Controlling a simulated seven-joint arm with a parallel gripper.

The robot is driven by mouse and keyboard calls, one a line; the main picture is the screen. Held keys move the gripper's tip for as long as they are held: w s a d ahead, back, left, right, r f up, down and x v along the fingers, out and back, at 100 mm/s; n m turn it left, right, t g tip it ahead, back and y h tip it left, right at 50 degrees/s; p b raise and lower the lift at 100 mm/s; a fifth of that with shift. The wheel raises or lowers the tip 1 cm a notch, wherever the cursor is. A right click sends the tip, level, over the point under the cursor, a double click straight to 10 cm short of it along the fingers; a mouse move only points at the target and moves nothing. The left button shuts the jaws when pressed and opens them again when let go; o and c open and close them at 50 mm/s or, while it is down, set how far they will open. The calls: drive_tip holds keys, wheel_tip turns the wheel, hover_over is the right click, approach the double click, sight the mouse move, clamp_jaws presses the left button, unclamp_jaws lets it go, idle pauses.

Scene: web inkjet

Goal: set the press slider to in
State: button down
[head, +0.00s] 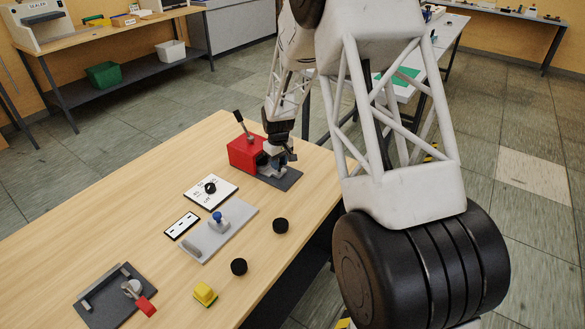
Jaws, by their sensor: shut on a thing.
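The red press (241,151), with a black-knobbed lever (242,124) leaning up from its top, stands at the far right part of the wooden table. A dark base plate (285,181) extends from its right side. My gripper (276,161) is low over this plate, close beside the red body, with its fingers pointing down. It is shut on a small part at the press, which looks like the press slider. The fingers and my wrist hide most of that part, so I cannot tell how far in or out it sits.
Left of the press lie a white dial panel (222,188), a white slotted plate (182,226) and a grey plate (236,231) with a blue knob. The table's left part is clear.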

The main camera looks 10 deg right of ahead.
drive_tip(key=shift+w+a, duration=0.3)
drive_tip(key=shift+w, duration=0.1)
drive_tip(key=c, duration=0.9)
unclamp_jaws()
drive_tip(key=shift+o, duration=0.2)
drive_tip(key=shift+r, duration=0.1)
drive_tip(key=shift+r, duration=3.8)
